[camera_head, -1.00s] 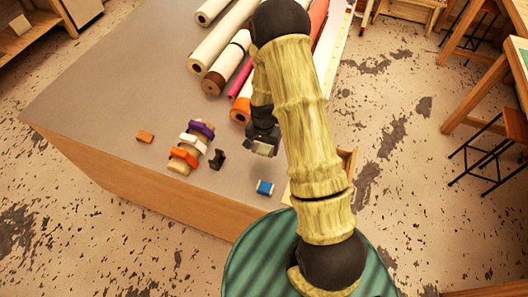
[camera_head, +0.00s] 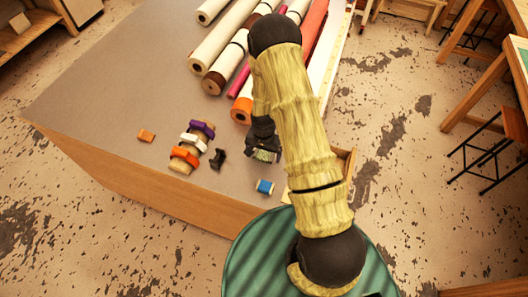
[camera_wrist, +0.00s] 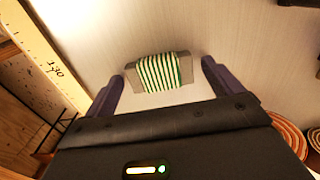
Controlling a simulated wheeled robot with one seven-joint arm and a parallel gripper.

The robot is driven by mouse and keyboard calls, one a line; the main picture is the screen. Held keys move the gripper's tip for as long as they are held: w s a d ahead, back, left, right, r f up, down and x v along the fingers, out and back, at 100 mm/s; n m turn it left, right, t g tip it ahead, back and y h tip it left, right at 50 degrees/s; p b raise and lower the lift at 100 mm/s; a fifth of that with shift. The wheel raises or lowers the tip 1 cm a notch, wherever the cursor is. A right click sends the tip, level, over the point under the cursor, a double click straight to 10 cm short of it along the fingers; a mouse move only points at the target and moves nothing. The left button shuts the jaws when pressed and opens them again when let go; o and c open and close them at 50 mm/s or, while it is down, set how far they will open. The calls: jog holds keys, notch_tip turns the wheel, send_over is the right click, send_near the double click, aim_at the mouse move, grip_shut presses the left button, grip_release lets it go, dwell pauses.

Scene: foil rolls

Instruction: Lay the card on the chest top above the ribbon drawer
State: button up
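The card (camera_wrist: 158,73), grey and wound with green-and-cream striped ribbon, appears to lie on the chest top (camera_wrist: 200,25) in the wrist view. My gripper (camera_wrist: 162,68) is open, with one dark finger near each end of the card and a visible gap at the right end. In the head view the card (camera_head: 263,156) shows just below my gripper (camera_head: 262,147), near the chest's right front part. A wooden drawer edge (camera_head: 348,163) sticks out at the chest's right side, partly hidden by my arm.
A blue-wrapped block (camera_head: 265,187) lies close in front of the card. A dark clip-like piece (camera_head: 217,159), a stand of coloured ribbon rolls (camera_head: 191,146) and an orange block (camera_head: 146,135) lie to the left. Long rolls (camera_head: 225,65) lie behind. The chest's left top is clear.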

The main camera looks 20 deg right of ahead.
aim_at(264, 155)
jog(key=shift+r, duration=0.3)
notch_tip(264, 155, up, 12)
jog(key=b, duration=0.4)
dwell(0.4)
jog(key=shift+f, duration=0.15)
jog(key=shift+s, duration=0.1)
jog(key=s+r+n+t, duration=0.2)
jog(key=s+r+n, duration=0.5)
jog(key=s+r, duration=0.5)
jog(key=shift+s+a+r+t, duration=0.15)
jog(key=shift+s+r+t, duration=0.15)
jog(key=shift+s, duration=0.65)
